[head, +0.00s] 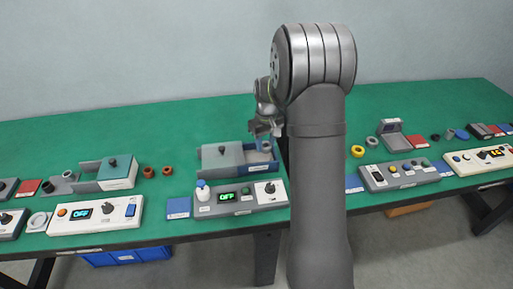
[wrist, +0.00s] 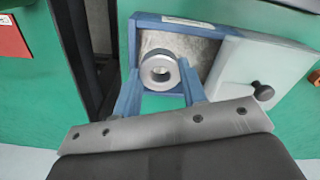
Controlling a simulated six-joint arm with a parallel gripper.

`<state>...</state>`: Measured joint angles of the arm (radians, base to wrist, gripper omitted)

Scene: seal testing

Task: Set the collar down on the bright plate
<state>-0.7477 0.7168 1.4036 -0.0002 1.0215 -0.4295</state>
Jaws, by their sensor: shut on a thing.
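The collar (wrist: 157,72) is a grey ring with a round hole, seen from above in the wrist view. My gripper (wrist: 159,84) is shut on it, with one blue finger on each side. The collar is over the open part of a blue-walled box (wrist: 137,38). The bright plate (wrist: 198,48), pale and mottled, forms the floor there; the collar hides part of it. I cannot tell whether the collar touches the plate. In the head view my gripper (head: 265,130) is above the box's right part, and the collar (head: 267,146) shows just below it.
A grey lid (wrist: 262,68) with a black knob (wrist: 262,92) covers the box's other part. Two brown rings (head: 167,171) lie left of the box on bare green table.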

